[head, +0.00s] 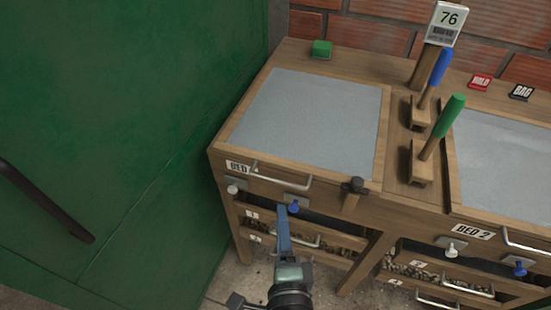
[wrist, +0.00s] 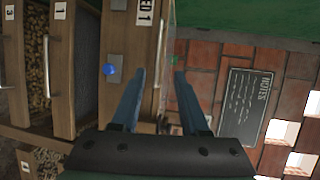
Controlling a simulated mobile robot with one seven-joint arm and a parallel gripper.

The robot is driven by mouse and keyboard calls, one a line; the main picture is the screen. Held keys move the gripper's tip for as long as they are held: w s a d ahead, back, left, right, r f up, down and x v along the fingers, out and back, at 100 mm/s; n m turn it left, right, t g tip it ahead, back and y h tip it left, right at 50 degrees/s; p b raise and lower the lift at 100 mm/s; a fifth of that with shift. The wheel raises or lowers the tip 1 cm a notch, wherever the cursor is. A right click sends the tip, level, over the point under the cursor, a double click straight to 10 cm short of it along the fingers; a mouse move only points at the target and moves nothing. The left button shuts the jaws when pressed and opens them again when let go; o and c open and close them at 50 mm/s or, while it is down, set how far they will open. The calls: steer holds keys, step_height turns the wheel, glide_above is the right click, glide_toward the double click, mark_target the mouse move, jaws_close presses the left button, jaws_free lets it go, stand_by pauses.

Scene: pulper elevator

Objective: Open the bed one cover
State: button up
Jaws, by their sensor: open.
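The bed one cover (head: 310,120) is a flat grey panel in a wooden frame, lying closed on the left half of the bench. A silver bar handle (head: 280,178) runs along its front edge beside the BED label (head: 238,167), partly hidden in the head view. The handle also shows in the wrist view (wrist: 160,48), just beyond the fingertips. My gripper (head: 283,208) is in front of the bench, below the handle, near a blue knob (head: 294,207). In the wrist view its two blue-grey fingers (wrist: 160,74) are apart with nothing held between them.
Drawers with bar handles (head: 300,240) sit below the cover. A white knob (head: 233,189) and a dark latch-like piece (head: 355,186) are on the front. Blue (head: 439,75) and green (head: 449,116) levers stand right of the cover. A green wall (head: 120,120) closes the left side.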

mark_target(277, 179)
steer(key=w, duration=0.4)
steer(key=w+f, duration=0.1)
steer(key=w, duration=0.3)
steer(key=w+a+f+p, duration=0.1)
steer(key=w, duration=0.3)
steer(key=shift+w+f, duration=0.15)
steer(key=shift+f, duration=0.05)
steer(key=shift+c, duration=0.2)
jaws_close()
stand_by(1.1)
